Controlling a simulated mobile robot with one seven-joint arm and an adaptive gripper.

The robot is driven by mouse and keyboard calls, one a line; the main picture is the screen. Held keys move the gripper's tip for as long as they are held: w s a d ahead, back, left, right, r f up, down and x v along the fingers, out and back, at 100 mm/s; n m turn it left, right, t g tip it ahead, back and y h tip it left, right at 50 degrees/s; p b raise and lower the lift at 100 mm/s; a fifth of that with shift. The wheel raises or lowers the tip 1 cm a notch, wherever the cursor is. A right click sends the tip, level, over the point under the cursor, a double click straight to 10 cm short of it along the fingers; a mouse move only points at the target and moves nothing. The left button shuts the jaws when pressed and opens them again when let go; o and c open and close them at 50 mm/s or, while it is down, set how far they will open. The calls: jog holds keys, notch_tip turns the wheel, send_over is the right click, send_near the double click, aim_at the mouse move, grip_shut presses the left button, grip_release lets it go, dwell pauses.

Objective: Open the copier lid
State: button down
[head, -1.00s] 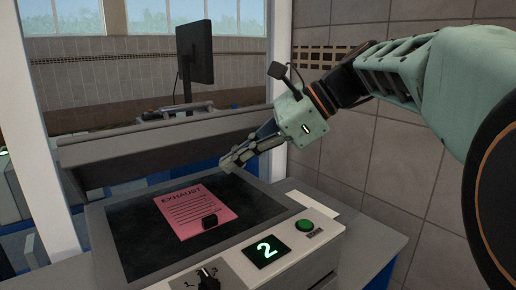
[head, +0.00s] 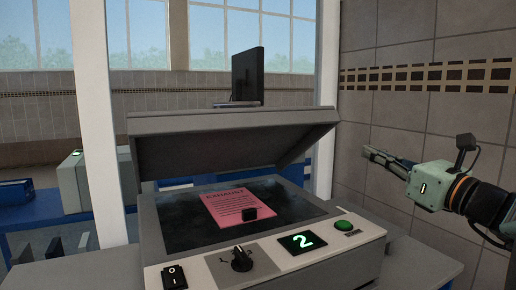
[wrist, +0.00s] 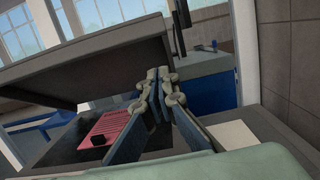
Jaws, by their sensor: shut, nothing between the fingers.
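The copier (head: 160,250) stands in front of me with its grey lid (head: 230,122) raised and tilted up above the dark glass bed (head: 175,222). A pink sheet headed EXHAUST (head: 235,206) lies on the glass with a small black block (head: 249,214) on it. My gripper (head: 366,152) is to the right of the copier, apart from the lid, shut and empty. In the wrist view my gripper's fingers (wrist: 160,76) appear together, with the raised lid (wrist: 95,65) to their left and the pink sheet (wrist: 105,128) below it.
The copier's front panel has a power switch (head: 174,278), a dial (head: 242,260), a display reading 2 (head: 302,242) and a green button (head: 343,225). A monitor (head: 247,75) stands behind. A tiled wall (head: 410,110) is close on the right.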

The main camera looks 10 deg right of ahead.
jog(key=w+a+r+p, duration=0.1)
jog(key=w+a+r, duration=0.2)
jog(key=w, duration=0.6)
jog(key=shift+r, duration=0.65)
jog(key=shift+p, duration=0.3)
